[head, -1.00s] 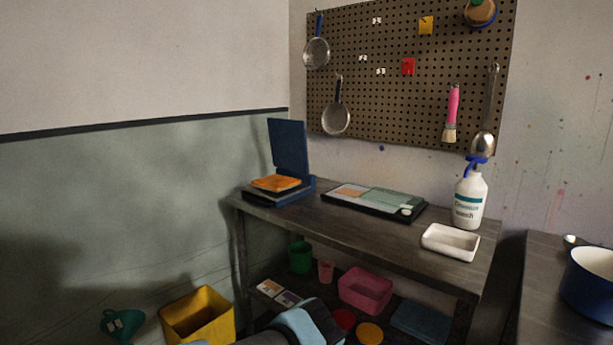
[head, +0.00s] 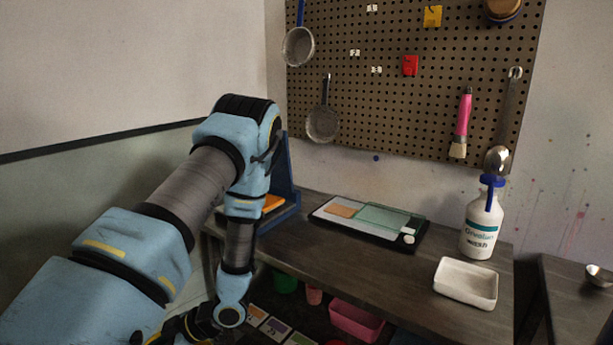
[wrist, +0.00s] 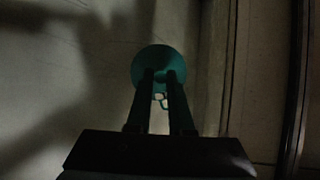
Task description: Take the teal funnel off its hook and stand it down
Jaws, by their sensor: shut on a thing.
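The teal funnel (wrist: 159,54) shows in the wrist view, its round teal form just beyond my fingertips. My gripper (wrist: 161,74) is shut on it, with the two dark fingers close together over its near part. A small loop shows below the funnel between the fingers. The picture is dim, and I cannot tell whether the funnel is still on its hook. In the head view my arm covers the lower left, and the funnel is hidden there.
A workbench carries a dark tray (head: 333,232), a white dish (head: 466,288) and a wash bottle (head: 480,228). A pegboard (head: 420,110) with hanging tools is above. Below are a pink bin (head: 356,320) and other small items. Another bench stands at the right.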

